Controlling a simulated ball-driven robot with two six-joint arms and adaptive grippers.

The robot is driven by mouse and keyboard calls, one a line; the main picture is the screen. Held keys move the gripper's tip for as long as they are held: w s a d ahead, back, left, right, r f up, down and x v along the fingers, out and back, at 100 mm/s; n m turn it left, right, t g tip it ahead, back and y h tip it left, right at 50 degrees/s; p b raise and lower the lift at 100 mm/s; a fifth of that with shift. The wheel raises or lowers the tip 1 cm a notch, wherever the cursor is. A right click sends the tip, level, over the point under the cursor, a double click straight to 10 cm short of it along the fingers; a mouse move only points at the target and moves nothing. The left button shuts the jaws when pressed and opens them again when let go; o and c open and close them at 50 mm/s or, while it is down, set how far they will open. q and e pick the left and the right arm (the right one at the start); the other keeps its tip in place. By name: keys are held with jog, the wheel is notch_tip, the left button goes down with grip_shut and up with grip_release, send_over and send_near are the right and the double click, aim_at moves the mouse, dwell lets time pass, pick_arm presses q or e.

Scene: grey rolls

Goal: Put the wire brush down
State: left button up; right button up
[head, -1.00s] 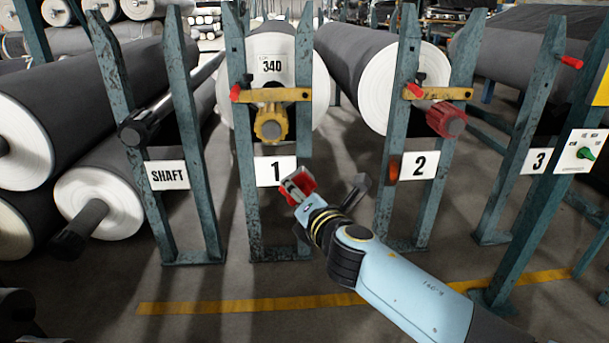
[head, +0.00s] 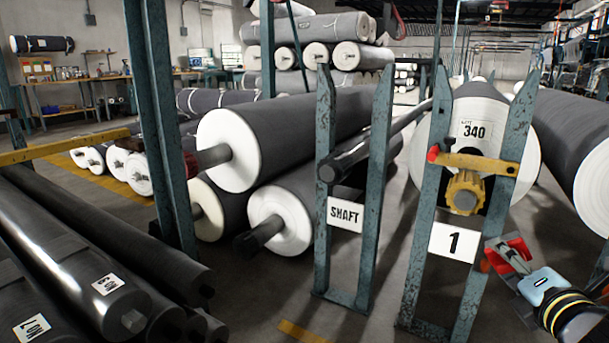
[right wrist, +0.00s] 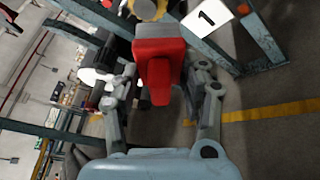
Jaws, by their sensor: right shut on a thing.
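My right gripper (head: 508,257) is at the lower right of the head view, in front of the stand marked 1. It is shut on a red thing, which I take to be the wire brush (head: 520,245). In the right wrist view the brush (right wrist: 158,52) shows as a red block with a narrower red part pointing toward the palm, between the two grey fingers. No bristles can be made out. The brush is held in the air, clear of the floor. My left gripper is not in view.
Dark steel shafts (head: 75,260) fill the lower left. A workbench (head: 90,78) with small items stands far back left. Bare floor shows between.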

jog(key=r+n+y, duration=0.1)
jog(key=r, duration=0.2)
jog(key=r+n+y, duration=0.1)
jog(key=r+y, duration=0.1)
jog(key=r, duration=0.1)
jog(key=s+r+n+y, duration=0.1)
jog(key=r+y, duration=0.1)
jog(key=r, duration=0.1)
jog(key=shift+d+n, duration=0.25)
jog(key=shift+n, duration=0.15)
jog(key=s+a+r+n+g+y, duration=0.6)
jog(key=s+a+r+n+y, duration=0.2)
jog(key=a+r, duration=0.6)
jog(key=shift+s+a+n+g+y, duration=0.35)
jog(key=shift+s+a+y, duration=0.45)
jog(key=shift+s+y, duration=0.4)
